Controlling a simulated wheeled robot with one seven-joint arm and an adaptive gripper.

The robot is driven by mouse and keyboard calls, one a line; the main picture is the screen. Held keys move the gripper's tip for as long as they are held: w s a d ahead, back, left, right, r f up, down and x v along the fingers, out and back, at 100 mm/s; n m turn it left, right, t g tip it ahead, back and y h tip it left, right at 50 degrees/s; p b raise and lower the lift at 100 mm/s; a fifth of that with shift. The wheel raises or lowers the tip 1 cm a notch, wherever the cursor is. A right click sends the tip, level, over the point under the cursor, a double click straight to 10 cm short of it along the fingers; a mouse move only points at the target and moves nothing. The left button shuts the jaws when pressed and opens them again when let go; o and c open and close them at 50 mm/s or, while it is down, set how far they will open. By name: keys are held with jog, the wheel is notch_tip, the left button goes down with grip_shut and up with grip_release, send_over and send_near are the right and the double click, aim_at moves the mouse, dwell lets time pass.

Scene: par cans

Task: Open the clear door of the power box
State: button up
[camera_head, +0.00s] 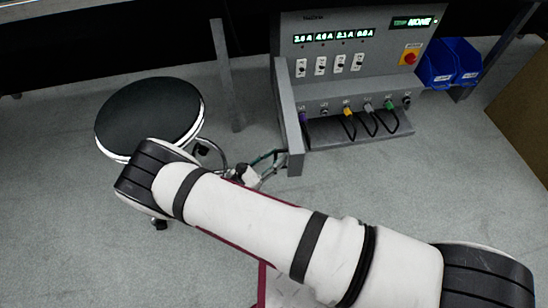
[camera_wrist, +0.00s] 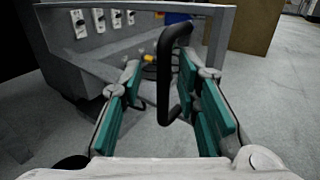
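The power box (camera_head: 345,75) is a grey panel with lit displays, switches and coloured plugs. Its clear door (camera_head: 290,118) stands swung out at the box's left side, seen nearly edge-on in the head view. In the wrist view the door's grey frame (camera_wrist: 218,38) crosses the top, and the switches show behind the clear pane. The black door handle (camera_wrist: 165,85) is between the teal-padded fingers of my gripper (camera_wrist: 160,72), close to the right finger. The fingers are apart. In the head view my gripper (camera_head: 272,163) is at the door's lower end, partly hidden by my arm.
A round black stool (camera_head: 150,115) stands left of the box, behind my arm. Blue bins (camera_head: 450,62) are to the box's right, and a brown board (camera_head: 520,110) is at the far right. The grey floor right of my arm is clear.

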jog(key=v, duration=1.1)
jog(key=shift+s+a, duration=0.25)
jog(key=shift+a, duration=0.05)
